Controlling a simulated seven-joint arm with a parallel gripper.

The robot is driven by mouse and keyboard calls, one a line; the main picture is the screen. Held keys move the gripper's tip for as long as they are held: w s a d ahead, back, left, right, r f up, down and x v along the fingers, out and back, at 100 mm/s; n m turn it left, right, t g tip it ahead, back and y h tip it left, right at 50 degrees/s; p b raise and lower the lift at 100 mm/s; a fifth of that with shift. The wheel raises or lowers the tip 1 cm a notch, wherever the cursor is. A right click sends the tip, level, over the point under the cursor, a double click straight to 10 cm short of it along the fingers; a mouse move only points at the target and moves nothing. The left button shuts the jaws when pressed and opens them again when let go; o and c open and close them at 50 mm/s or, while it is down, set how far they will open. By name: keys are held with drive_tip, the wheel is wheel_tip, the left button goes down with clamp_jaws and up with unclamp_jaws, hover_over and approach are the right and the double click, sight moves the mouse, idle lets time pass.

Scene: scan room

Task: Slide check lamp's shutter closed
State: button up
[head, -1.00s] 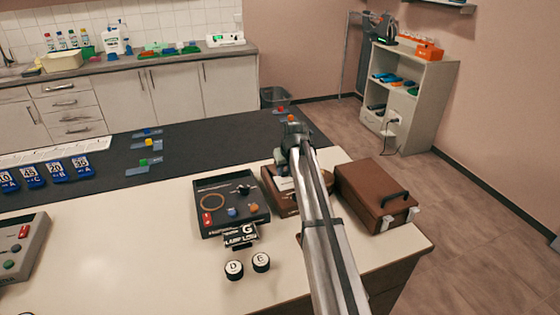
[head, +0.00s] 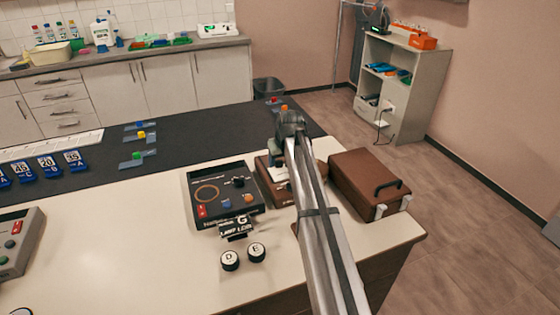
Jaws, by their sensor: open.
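Low blue-grey slide fixtures with coloured knobs lie on the dark mat; their labels are too small to read, so I cannot tell which is the check lamp's shutter. One has a blue knob (head: 140,125), one a yellow knob (head: 141,135), one a green knob (head: 137,155). A red knob (head: 273,100) and an orange knob (head: 285,107) show at the mat's far right, just beyond my gripper. My gripper (head: 290,118) is open and empty over the mat's right part. Its fingertips are mostly hidden by its own body, and contact cannot be seen.
A black control panel (head: 205,217) and an open brown case (head: 270,196) stand left of my arm, a shut brown case (head: 370,184) right of it. Round knobs D (head: 230,260) and E (head: 256,251) sit in front. Blue number tags (head: 48,167) lie left.

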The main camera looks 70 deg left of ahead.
sight(286, 178)
drive_tip(key=v, duration=1.3)
drive_tip(key=shift+d, duration=0.1)
